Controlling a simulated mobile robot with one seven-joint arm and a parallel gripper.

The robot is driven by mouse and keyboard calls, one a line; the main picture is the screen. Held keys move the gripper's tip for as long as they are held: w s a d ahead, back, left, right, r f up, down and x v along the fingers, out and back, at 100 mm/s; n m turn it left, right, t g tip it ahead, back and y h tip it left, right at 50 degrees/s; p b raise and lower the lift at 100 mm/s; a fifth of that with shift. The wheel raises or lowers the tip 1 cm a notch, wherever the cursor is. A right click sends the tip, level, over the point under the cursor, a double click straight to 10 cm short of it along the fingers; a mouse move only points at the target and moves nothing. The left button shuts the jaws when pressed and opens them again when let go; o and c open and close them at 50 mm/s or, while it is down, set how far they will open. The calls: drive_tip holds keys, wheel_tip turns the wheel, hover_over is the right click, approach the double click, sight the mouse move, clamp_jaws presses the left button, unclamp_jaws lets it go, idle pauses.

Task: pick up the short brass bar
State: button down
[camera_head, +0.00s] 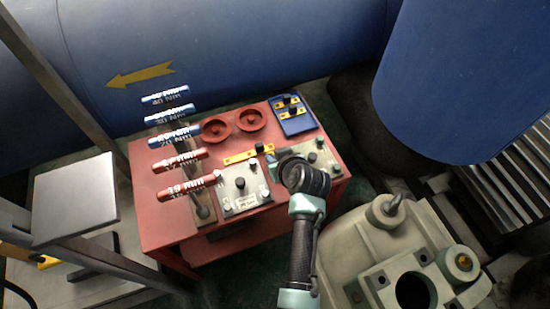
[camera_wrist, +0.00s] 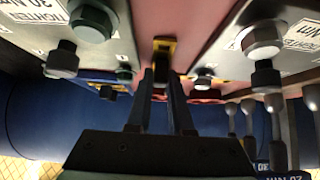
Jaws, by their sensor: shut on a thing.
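A brass-yellow bar (camera_head: 236,157) with a black knob (camera_head: 259,148) lies on the red tabletop, between the red bowls and the grey bolt plates. In the wrist view the end of the yellow bar (camera_wrist: 164,44) shows just beyond my fingertips. My gripper (camera_head: 270,159) is at the bar's right end, and my wrist hides part of this area. In the wrist view my gripper (camera_wrist: 160,78) is shut on the bar's dark knob. I cannot tell whether the bar is clear of the tabletop. Two more yellow bars with black knobs sit on a blue plate (camera_head: 298,124) at the back right.
Two red bowls (camera_head: 233,127) stand behind the bar. Grey bolt plates (camera_head: 244,188) lie at the front, one beside my wrist. Several torque wrenches (camera_head: 180,160) stand upright on the left of the red cart (camera_head: 160,230). A pale machine (camera_head: 372,245) stands at the right.

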drive_tip(key=c, duration=1.1)
unclamp_jaws()
drive_tip(key=shift+r, duration=0.2)
drive_tip(key=p+v, duration=0.4)
drive_tip(key=v, duration=0.8)
drive_tip(key=shift+p, duration=0.35)
